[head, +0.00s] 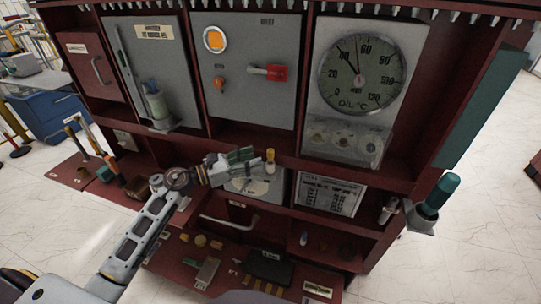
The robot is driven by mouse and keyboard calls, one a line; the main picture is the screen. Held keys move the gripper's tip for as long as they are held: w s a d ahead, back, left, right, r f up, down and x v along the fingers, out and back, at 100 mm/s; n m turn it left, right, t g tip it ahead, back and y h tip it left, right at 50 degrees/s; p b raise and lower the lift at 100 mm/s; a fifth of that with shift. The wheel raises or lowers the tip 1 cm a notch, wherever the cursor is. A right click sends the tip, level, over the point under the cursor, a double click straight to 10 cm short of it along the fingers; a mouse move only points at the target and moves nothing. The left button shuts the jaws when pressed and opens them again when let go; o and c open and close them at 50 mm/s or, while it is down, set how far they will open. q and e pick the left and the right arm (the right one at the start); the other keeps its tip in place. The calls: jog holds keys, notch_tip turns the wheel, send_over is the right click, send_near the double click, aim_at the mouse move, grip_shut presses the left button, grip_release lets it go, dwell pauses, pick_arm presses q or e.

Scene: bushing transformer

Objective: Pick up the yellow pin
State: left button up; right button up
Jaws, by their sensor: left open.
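A small upright yellow pin (270,161) with a pale top stands at the middle shelf of the dark red cabinet, in front of the grey panels. My left gripper (247,159) is just left of the pin, at about its height, with the fingers pointing toward it. The gripper is open and empty. I cannot tell whether a fingertip touches the pin. Short yellow pieces (201,240) also lie on the low red shelf. My right gripper is not in view.
A round dial gauge (361,74) and a red switch handle (276,73) are on the panels above. A teal-topped tool (436,196) is in a holder at the right. Hand tools (105,170) stand at the left. A dark box (270,266) is on the low shelf.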

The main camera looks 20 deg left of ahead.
aim_at(270, 152)
pick_arm(q)
jog(key=shift+x, duration=1.1)
jog(key=shift+w+d, duration=0.1)
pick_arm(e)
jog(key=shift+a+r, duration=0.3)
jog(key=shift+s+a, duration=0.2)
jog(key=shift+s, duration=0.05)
pick_arm(q)
jog(key=shift+w+d+r+p, duration=0.1)
jog(key=shift+w+d+p, duration=0.4)
jog(key=shift+w+p, duration=0.1)
jog(key=shift+p+x, duration=0.5)
jog(key=shift+x, duration=1)
jog(key=shift+w+d, duration=0.15)
jog(key=shift+w, duration=0.15)
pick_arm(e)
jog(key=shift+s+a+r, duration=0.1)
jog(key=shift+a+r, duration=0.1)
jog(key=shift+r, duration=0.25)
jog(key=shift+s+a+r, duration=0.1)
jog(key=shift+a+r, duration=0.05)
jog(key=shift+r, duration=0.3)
pick_arm(q)
grip_shut()
